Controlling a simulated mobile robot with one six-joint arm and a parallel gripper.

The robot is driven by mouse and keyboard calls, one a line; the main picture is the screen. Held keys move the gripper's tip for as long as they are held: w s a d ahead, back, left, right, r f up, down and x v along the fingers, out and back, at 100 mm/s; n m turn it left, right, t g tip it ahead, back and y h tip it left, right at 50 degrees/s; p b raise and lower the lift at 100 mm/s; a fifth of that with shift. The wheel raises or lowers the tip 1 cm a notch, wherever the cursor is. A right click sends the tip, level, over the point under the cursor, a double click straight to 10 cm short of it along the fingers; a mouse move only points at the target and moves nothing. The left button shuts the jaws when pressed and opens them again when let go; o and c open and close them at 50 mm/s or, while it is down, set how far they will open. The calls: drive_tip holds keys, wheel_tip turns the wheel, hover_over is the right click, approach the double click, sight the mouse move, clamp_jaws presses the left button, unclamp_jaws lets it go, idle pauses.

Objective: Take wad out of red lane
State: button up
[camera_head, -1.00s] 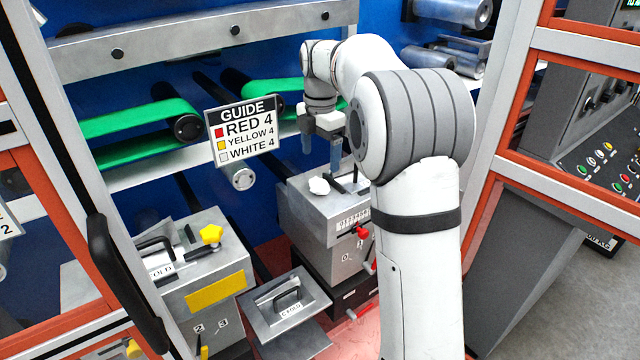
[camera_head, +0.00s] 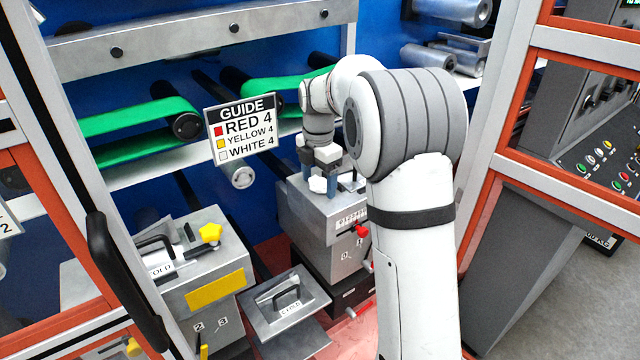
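A small white lump (camera_head: 318,184) sits on top of the grey metal box (camera_head: 300,204) at the middle. I cannot tell whether it is the wad or a knob, and no other wad shows. My gripper (camera_head: 319,180) points down over this box. Its two dark blue fingers are apart, one on each side of the lump in the picture. Whether they touch it I cannot tell. No lane marked red is clear; the red floor strip (camera_head: 350,333) lies below the box, and a red knob (camera_head: 361,231) is on the box's front.
A guide sign (camera_head: 241,130) hangs left of my arm. A grey lid with a handle (camera_head: 262,312) lies between. Orange-framed doors (camera_head: 575,190) flank the opening.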

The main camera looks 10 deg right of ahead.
drive_tip(key=c, duration=0.8)
